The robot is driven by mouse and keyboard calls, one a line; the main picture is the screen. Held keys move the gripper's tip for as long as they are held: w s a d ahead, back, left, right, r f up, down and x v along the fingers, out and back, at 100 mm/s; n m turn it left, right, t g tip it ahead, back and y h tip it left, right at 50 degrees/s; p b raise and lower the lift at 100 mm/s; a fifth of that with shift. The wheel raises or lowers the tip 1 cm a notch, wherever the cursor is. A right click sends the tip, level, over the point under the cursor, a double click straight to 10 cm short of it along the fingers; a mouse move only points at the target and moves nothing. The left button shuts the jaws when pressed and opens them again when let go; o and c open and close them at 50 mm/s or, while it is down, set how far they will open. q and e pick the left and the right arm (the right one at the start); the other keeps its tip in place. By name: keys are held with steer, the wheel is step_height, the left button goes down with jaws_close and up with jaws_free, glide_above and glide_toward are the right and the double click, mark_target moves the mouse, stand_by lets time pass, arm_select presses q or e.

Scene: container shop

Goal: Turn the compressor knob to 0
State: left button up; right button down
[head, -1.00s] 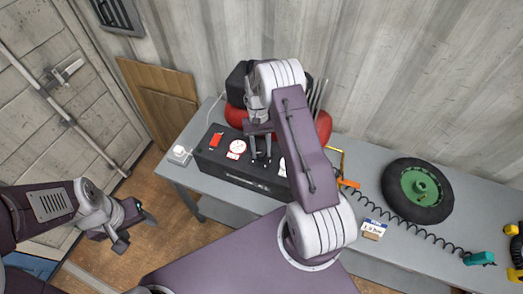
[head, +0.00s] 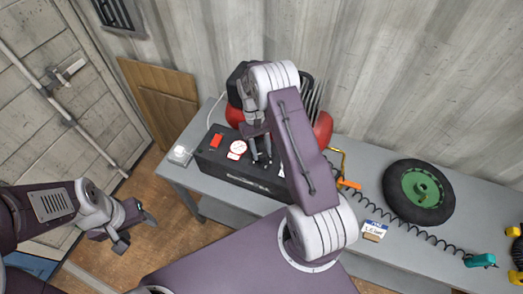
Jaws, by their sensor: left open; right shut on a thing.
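The compressor (head: 218,165) stands at the left end of the grey bench, with a black front box, a red tank (head: 323,128) behind it, a red switch (head: 216,141) and a white-faced gauge (head: 237,149) on top. My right gripper (head: 262,158) points down at the box top, just right of this gauge. It is shut on the compressor knob, which is small and mostly hidden between the fingers; its setting cannot be read. My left gripper (head: 136,230) is open and empty, away from the bench over the floor.
A wooden board (head: 160,103) leans on the wall.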

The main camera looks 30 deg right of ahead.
steer(key=c, duration=0.9)
jaws_free()
steer(key=shift+w, duration=0.1)
steer(key=shift+w+r, duration=0.15)
steer(key=shift+r, duration=0.1)
steer(key=b+v, duration=0.2)
steer(key=v, duration=0.6)
steer(key=shift+r, duration=0.3)
steer(key=shift+a+f, duration=0.1)
